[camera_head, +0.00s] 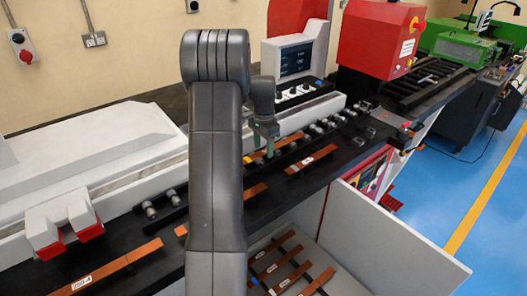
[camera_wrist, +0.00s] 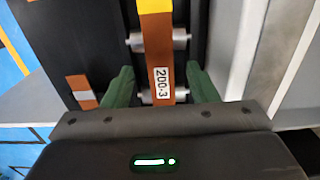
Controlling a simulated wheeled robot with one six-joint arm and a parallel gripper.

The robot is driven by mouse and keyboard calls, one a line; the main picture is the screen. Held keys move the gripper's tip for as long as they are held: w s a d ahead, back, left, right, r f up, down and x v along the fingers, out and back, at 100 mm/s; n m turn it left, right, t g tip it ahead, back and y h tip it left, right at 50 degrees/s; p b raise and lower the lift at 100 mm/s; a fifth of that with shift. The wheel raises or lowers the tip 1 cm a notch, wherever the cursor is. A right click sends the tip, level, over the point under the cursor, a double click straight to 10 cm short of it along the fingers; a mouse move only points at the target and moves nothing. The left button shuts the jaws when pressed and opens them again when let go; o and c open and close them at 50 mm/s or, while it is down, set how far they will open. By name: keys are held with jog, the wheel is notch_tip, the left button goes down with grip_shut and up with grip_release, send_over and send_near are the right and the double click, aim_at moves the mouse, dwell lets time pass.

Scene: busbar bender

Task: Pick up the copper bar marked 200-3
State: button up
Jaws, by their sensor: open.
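The copper bar marked 200-3 (camera_wrist: 163,50) runs lengthwise through the middle of the wrist view, with its white label facing me and a yellow part at the top. It lies across metal rollers (camera_wrist: 180,40). My gripper (camera_wrist: 161,78) is open, with one green finger on each side of the bar; I cannot tell whether either touches it. In the head view my gripper (camera_head: 265,143) is down at the roller row on the black bench. Short copper pieces show on both sides of it there, but their label is not readable.
A labelled copper bar (camera_head: 312,158) lies on the bench in front of the rollers. A bar marked 200-4 (camera_head: 105,272) lies at lower left. Several bars rest in an open bay (camera_head: 335,255) below. A red machine (camera_head: 375,40) stands behind right. Blue floor (camera_head: 430,190) is clear at right.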

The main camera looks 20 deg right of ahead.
jog(key=shift+c, duration=0.2)
grip_shut()
jog(key=shift+w+r, duration=0.1)
